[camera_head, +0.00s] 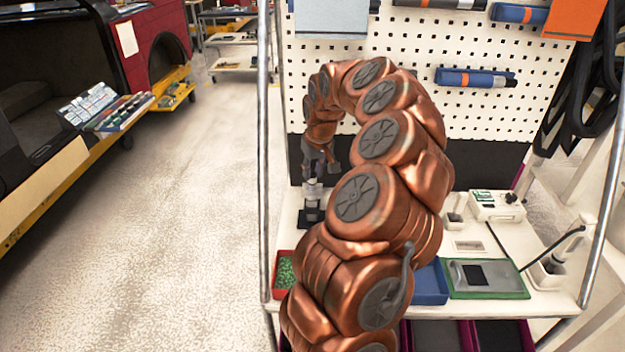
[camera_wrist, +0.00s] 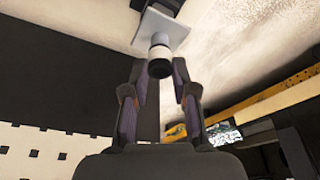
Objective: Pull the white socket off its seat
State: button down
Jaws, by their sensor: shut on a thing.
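The white socket (camera_head: 313,190) stands on a small dark seat (camera_head: 311,216) at the left of the white bench. My gripper (camera_head: 319,172) reaches down onto it from above, shut on the socket's upper part. In the wrist view the socket (camera_wrist: 160,40) shows a pale square plate and a short white neck with a dark end, lying between my two fingertips (camera_wrist: 159,72). The fingers hide some of the contact. Part of the dark seat shows beyond the plate at the top edge. I cannot tell whether the socket is still fully seated.
A red bin of green bits (camera_head: 284,272) stands at the bench's front left, a blue tray (camera_head: 431,284) and a green-edged device (camera_head: 487,279) to the right. A white pegboard (camera_head: 440,125) rises behind. Open floor (camera_head: 190,220) lies left, beyond a metal post (camera_head: 264,150).

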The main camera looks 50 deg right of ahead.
jog(key=shift+r, duration=0.1)
jog(key=shift+w+v, duration=0.15)
jog(key=shift+v, duration=0.65)
jog(key=shift+w+v, duration=0.2)
jog(key=shift+v, duration=0.55)
jog(key=shift+d+r, duration=0.15)
jog(key=shift+r, duration=0.05)
